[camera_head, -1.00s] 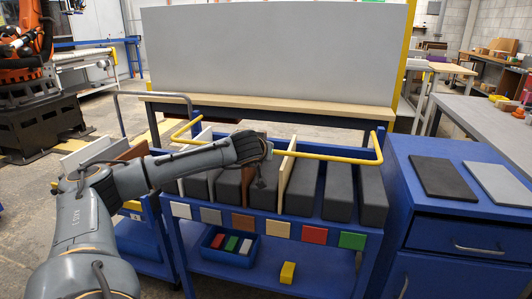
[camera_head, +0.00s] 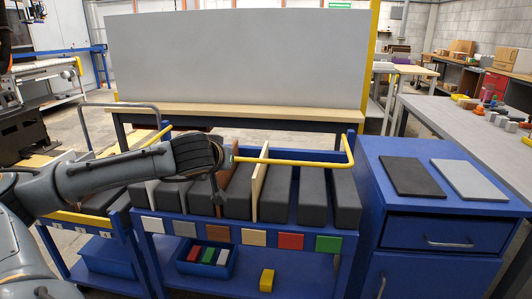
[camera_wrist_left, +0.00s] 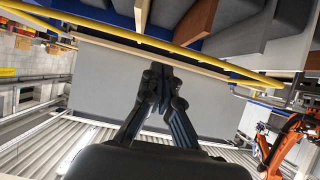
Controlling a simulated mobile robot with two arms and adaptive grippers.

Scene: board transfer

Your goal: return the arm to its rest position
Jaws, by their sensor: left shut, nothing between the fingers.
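My left arm (camera_head: 110,175) reaches in from the left in the head view, with its wrist over the left half of the blue rack cart (camera_head: 350,237). My left gripper (camera_wrist_left: 160,85) shows in the left wrist view, its fingers together and empty, pointing toward the large grey panel. In the head view the fingers cannot be made out clearly. A brown board (camera_head: 241,180) and a cream board (camera_head: 260,183) stand upright in the rack just right of my wrist. A white board (camera_head: 152,192) stands further left. My right gripper is not in view.
A yellow rail (camera_head: 300,163) runs over the rack, close to my wrist. The grey panel (camera_head: 240,60) stands behind. A blue cabinet (camera_head: 440,220) with a dark and a grey plate is at right. Another blue cart stands left, partly behind my arm.

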